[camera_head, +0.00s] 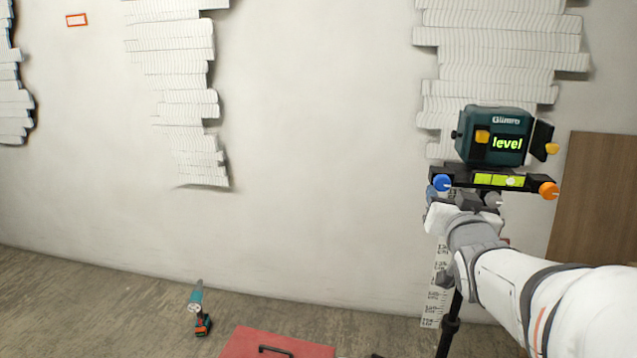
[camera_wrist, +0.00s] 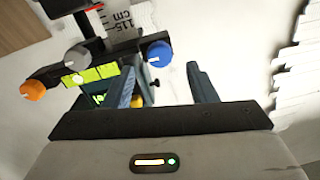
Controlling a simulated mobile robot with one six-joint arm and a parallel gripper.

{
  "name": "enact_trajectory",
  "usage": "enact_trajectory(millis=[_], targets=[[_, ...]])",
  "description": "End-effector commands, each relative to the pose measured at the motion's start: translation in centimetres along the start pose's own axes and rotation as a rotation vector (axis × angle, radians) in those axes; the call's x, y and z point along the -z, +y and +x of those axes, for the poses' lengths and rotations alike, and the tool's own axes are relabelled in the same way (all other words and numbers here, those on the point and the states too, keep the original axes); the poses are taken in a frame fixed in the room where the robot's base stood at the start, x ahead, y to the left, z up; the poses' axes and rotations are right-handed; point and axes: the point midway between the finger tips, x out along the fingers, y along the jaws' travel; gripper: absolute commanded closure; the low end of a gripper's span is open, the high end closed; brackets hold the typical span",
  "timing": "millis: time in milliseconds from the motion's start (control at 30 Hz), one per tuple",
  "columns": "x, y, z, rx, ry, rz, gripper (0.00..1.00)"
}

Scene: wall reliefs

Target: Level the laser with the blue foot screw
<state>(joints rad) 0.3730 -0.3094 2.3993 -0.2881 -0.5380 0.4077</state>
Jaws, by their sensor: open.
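The laser (camera_head: 495,137) is a dark teal box whose display reads "level" in green. It stands on a black base with a yellow-green bubble vial (camera_head: 498,180); the pale bubble sits right of the vial's middle in the head view. The blue foot screw (camera_head: 442,182) is at the base's left end and also shows in the wrist view (camera_wrist: 159,54). There it appears between and just beyond the fingertips of my gripper (camera_wrist: 165,75), which is open and empty. An orange screw (camera_head: 548,190) is at the right end, and a grey screw (camera_wrist: 77,58) is between them.
The laser stands on a black pole (camera_head: 449,325) beside a white measuring staff (camera_head: 437,290). A brown board (camera_head: 597,195) leans at the right. A drill (camera_head: 200,310) and a red case (camera_head: 275,343) are on the floor. White reliefs hang on the wall.

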Motion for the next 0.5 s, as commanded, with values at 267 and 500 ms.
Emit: enact_trajectory(millis=[267,500], targets=[[-0.1,0.1,3.6,-0.001,-0.002,-0.001,0.48],[0.0,0.1,4.5,-0.003,0.000,-0.001,0.48]])
